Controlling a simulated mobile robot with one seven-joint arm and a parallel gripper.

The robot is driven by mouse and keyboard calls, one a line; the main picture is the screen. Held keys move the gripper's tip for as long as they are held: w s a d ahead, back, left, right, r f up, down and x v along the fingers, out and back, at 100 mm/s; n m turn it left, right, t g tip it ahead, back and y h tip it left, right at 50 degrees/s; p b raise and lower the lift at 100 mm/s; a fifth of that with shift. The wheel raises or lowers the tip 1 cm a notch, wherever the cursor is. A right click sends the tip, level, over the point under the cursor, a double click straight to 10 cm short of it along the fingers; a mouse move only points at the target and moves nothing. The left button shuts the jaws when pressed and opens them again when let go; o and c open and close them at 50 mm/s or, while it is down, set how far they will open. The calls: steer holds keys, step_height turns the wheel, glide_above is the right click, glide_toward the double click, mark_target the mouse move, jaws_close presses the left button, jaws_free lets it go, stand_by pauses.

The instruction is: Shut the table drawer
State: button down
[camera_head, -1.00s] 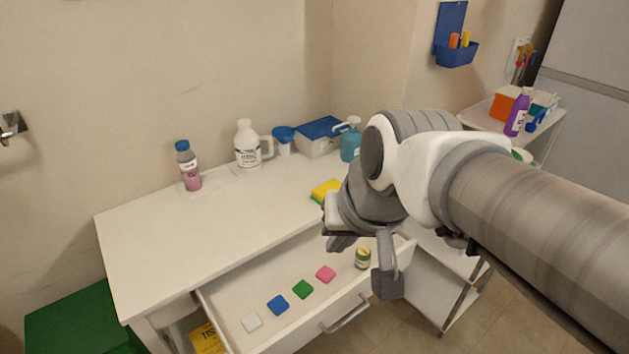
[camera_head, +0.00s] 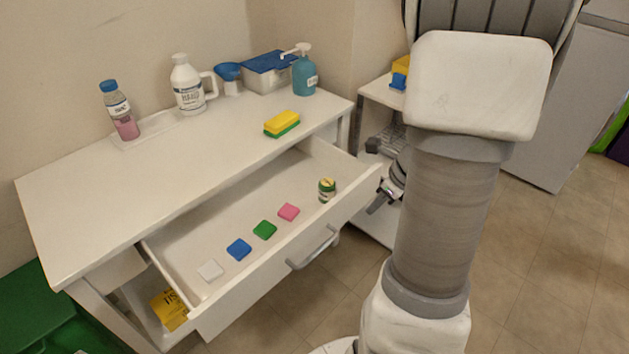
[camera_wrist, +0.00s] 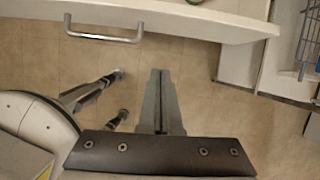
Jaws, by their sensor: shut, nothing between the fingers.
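The table drawer (camera_head: 262,284) is pulled well out of the white table (camera_head: 165,165). Its metal bar handle (camera_head: 313,250) is on the front face, and the handle also shows in the wrist view (camera_wrist: 103,38). Small coloured squares and a small green-and-yellow jar (camera_head: 326,190) lie inside the drawer.
On the table top stand a pink bottle (camera_head: 120,110), a white jug (camera_head: 187,85), a blue-lidded box (camera_head: 268,72), a teal pump bottle (camera_head: 304,72) and a yellow-green sponge (camera_head: 282,123). A white shelf cart (camera_head: 378,92) stands to the right. Tiled floor is clear before the drawer.

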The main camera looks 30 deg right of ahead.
steer(key=f, duration=0.1)
steer(key=b, duration=0.5)
glide_toward(347, 215)
steer(key=a+f, duration=0.3)
steer(key=f, duration=0.2)
steer(key=shift+w+a+r+m, duration=0.1)
steer(key=shift+a+r+m, duration=0.1)
steer(key=shift+a+m, duration=0.15)
steer(key=shift+a, duration=0.1)
